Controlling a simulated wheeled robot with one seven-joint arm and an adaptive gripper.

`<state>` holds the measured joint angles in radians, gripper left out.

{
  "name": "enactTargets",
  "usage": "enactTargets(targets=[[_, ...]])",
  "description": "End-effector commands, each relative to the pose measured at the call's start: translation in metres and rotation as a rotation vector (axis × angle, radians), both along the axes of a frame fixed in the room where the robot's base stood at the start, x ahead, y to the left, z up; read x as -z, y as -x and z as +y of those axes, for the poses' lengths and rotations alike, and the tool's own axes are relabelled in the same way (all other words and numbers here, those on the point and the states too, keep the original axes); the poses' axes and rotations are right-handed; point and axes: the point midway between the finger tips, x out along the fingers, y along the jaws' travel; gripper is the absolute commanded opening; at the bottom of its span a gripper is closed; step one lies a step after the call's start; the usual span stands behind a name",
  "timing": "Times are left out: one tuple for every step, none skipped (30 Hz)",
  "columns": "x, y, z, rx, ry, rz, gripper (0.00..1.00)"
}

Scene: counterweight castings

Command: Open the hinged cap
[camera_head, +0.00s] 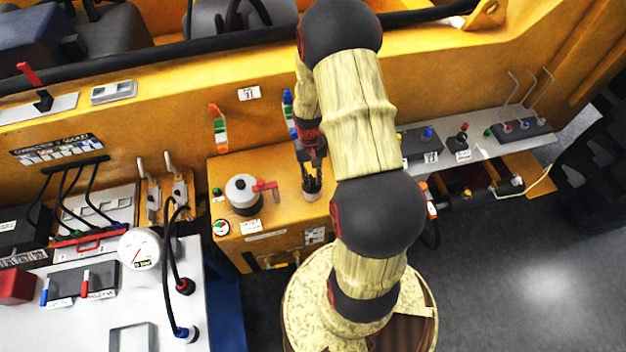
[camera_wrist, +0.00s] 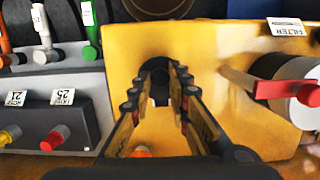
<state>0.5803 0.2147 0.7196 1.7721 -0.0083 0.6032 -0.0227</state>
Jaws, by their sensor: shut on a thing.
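My gripper (camera_head: 312,190) points down at the top of the yellow cabinet (camera_head: 280,185), to the right of a white-topped canister (camera_head: 243,190) with a red lever. In the wrist view, its two fingers (camera_wrist: 160,82) are closed in on a small dark piece (camera_wrist: 160,92) at the yellow surface. This piece appears to be the hinged cap. Most of it is hidden by the fingers, so its hinge and tilt cannot be told. In the head view the fingers and my arm cover the spot.
The canister's red lever (camera_wrist: 285,90) is close on the right in the wrist view. Levers and a dark knob box (camera_wrist: 55,125) stand on the left there. A gauge (camera_head: 139,248) and hoses are at the left in the head view. Open floor (camera_head: 510,270) lies at lower right.

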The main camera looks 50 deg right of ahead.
Motion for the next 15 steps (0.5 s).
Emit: enactTargets(targets=[[-0.002, -0.003, -0.002, 0.000, -0.016, 0.026, 0.00], [-0.003, -0.004, -0.002, 0.000, -0.025, 0.041, 0.00], [-0.004, -0.006, -0.003, 0.000, -0.038, 0.062, 0.00], [-0.004, -0.006, -0.003, 0.000, -0.049, 0.079, 0.00], [-0.005, -0.007, -0.004, 0.000, -0.058, 0.095, 0.00], [-0.005, -0.009, -0.005, 0.000, -0.071, 0.115, 0.00], [-0.006, -0.010, -0.006, 0.000, -0.079, 0.129, 0.00], [-0.006, -0.010, -0.006, 0.000, -0.087, 0.142, 0.00], [-0.007, -0.011, -0.007, 0.000, -0.097, 0.158, 0.00], [-0.008, -0.012, -0.007, 0.000, -0.104, 0.170, 0.00], [-0.008, -0.012, -0.007, 0.000, -0.109, 0.178, 0.00], [-0.009, -0.013, -0.008, 0.000, -0.116, 0.188, 0.00], [-0.009, -0.014, -0.008, 0.000, -0.119, 0.193, 0.00], [-0.009, -0.014, -0.008, 0.000, -0.122, 0.199, 0.00], [-0.010, -0.014, -0.008, 0.000, -0.125, 0.205, 0.00]])
